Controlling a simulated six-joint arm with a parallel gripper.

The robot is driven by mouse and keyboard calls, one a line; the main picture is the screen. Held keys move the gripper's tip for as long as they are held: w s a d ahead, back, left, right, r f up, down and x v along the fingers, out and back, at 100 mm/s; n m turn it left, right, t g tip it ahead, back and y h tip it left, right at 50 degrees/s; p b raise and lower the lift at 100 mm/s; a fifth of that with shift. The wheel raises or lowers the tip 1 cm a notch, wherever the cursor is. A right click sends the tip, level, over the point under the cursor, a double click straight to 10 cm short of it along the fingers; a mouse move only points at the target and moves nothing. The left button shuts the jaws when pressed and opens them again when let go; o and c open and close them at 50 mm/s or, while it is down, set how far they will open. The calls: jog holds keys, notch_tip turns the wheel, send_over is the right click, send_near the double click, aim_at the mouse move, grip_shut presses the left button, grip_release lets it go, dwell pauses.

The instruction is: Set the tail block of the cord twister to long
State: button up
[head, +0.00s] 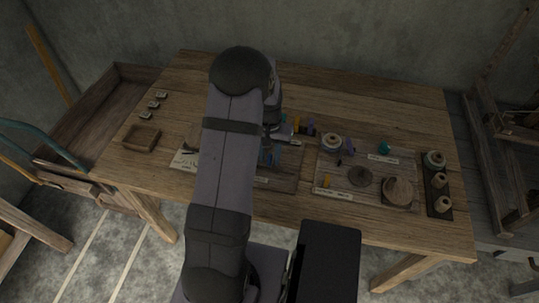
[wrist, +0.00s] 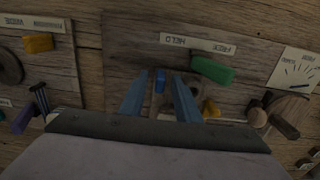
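My gripper (wrist: 160,88) points down at a wooden board with its two blue fingers apart. In the head view my gripper (head: 270,156) is over the middle board (head: 278,182), and my arm hides part of that board. A green block (wrist: 213,69) sits right of the fingers by a strip marked HELD and FREE. A yellow piece (wrist: 211,108) is partly hidden beside the right finger. No "long" mark is readable, and I cannot tell which piece is the tail block.
A second board (head: 345,190) stands right, with a wooden disc (head: 398,191) and a thread spool (head: 331,142). A dark rack of spools (head: 437,207) is at the table's right end. A small wooden tray (head: 141,138) lies left. The table's back right is clear.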

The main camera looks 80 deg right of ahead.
grip_shut()
jog(key=s, duration=0.7)
jog(key=shift+s, duration=0.2)
grip_release()
jog(key=shift+s, duration=0.15)
notch_tip(320, 180, up, 7)
jog(key=b, duration=0.1)
jog(key=shift+r+b, duration=0.2)
jog(key=shift+b, duration=0.15)
